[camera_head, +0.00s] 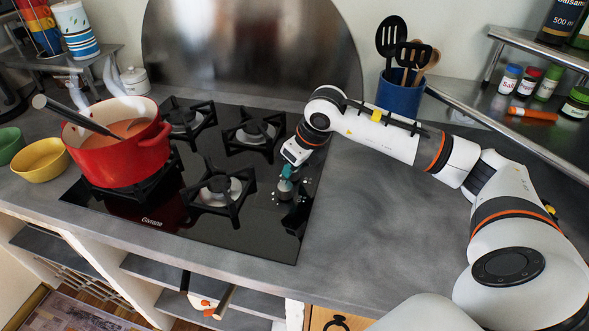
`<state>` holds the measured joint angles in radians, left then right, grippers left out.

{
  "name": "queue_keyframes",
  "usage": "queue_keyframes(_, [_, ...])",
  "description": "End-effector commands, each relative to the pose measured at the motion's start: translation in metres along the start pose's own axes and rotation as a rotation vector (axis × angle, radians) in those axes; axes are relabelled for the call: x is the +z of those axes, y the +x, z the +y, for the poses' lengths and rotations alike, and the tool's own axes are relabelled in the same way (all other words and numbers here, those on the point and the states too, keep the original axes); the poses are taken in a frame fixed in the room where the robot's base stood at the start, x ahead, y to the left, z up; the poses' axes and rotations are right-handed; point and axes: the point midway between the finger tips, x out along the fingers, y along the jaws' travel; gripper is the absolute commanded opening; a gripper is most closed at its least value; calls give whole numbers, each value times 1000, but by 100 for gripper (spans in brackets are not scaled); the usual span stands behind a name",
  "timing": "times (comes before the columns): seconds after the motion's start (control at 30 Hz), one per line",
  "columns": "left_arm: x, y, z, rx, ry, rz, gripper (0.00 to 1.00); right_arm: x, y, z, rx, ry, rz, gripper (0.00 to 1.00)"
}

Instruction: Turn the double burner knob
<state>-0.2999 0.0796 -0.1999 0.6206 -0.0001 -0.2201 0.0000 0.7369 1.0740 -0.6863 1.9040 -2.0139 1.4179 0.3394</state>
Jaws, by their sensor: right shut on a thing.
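The black glass gas hob (255,232) is set into the grey counter, with its control knobs along the right side. My right gripper (286,184) comes down from the right over this knob row. Its fingers are shut on a knob, which they largely hide, so its exact angle cannot be read. Other small knobs (297,219) lie closer to the front edge, partly lost against the dark glass. The burner with its black grate (219,190) is just left of the gripper. My left gripper does not show.
A red pot (122,160) with a ladle stands on the front left burner. Yellow (40,160) and green bowls sit further left. A blue utensil holder (400,94) stands behind my right arm, with a spice shelf (520,108) at right. The counter right of the hob is clear.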

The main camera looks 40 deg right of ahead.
Motion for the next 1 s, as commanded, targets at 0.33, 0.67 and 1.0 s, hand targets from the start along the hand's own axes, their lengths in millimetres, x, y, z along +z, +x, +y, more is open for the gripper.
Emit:
queue_keyframes(0.33, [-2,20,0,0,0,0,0,0,2,-2,96,231,0,8])
queue_keyframes(0.67, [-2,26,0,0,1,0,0,0,1,-2,138,334,-1,8])
queue_keyframes(1.0, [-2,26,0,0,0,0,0,0,0,-2,145,351,-2,8])
